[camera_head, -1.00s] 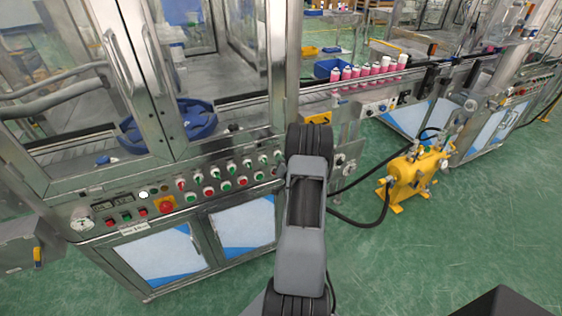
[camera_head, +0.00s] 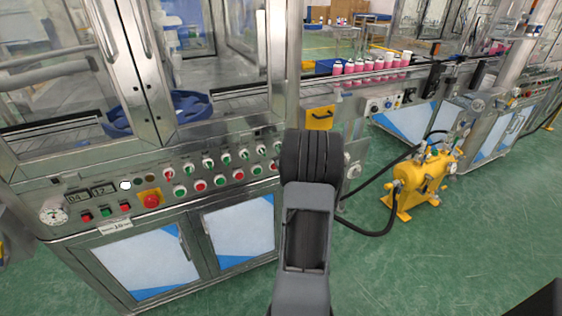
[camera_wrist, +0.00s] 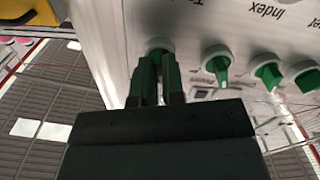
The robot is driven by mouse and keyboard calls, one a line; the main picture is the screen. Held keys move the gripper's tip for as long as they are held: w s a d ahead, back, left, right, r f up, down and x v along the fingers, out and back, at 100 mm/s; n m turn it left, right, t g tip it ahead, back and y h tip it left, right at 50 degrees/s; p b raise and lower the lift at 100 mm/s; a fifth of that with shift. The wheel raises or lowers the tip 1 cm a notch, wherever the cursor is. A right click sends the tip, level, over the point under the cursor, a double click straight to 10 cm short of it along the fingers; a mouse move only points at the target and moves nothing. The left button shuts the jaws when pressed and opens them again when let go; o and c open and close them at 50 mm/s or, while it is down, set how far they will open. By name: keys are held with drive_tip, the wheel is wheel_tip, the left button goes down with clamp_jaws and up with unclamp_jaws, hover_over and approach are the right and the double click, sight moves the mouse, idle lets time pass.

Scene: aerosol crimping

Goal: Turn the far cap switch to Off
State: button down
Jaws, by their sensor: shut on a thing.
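In the wrist view, my gripper (camera_wrist: 160,72) is closed around a green switch knob with a pale round collar (camera_wrist: 159,45), at the end of a row on a white panel. Its label is mostly cut off, so I cannot read the name or the position. Another green switch (camera_wrist: 217,66) sits just right of it, with several more beyond, near an "Index" label. In the head view, my arm covers the gripper and the gripped switch. The control panel (camera_head: 160,178) shows rows of green and red switches and buttons left of my arm.
The machine's steel cabinet doors (camera_head: 238,232) are below the panel. A yellow pump unit (camera_head: 420,180) with black hoses stands on the floor to the right. Pink cans (camera_head: 370,66) line the conveyor behind.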

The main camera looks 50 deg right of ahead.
drive_tip(key=shift+f+n+b, duration=0.1)
drive_tip(key=shift+n+b, duration=1.1)
drive_tip(key=shift+b, duration=0.2)
drive_tip(key=c, duration=1.2)
unclamp_jaws()
drive_tip(key=shift+s, duration=0.1)
drive_tip(key=v, duration=1.3)
drive_tip(key=shift+s+a, duration=0.2)
drive_tip(key=shift+s, duration=0.05)
